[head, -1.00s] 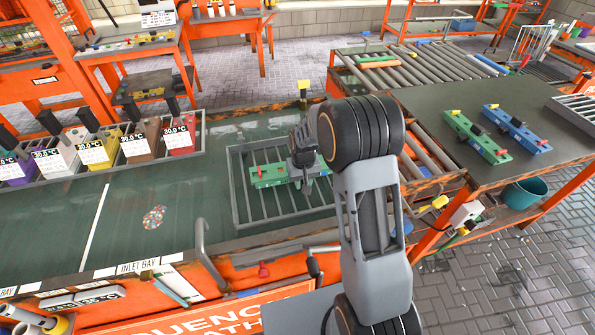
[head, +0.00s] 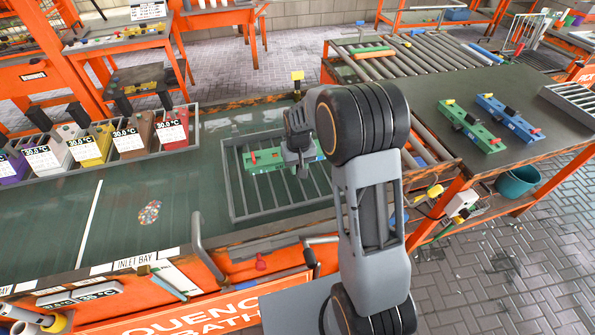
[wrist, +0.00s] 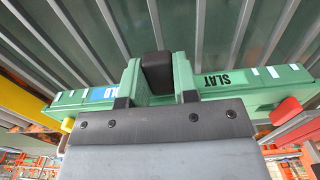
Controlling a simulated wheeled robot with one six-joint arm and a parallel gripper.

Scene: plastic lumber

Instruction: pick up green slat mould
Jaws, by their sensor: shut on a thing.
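The green slat mould (head: 264,158) shows in the head view above the grey rack, partly hidden behind my gripper (head: 300,152). In the wrist view, the mould (wrist: 235,82) runs across the picture with "SLAT" printed on its right part. A red piece is at its right end and a yellow piece at its left. My gripper (wrist: 157,76) is shut on the mould at its black middle block (wrist: 157,70). A second green mould (head: 470,125) lies beside a blue one on the right bench.
The grey barred rack (head: 226,182) lies on the green inlet bay surface. To its left stand several coloured boxes with 30.0 °C displays (head: 130,137). A roller table (head: 400,62) is behind.

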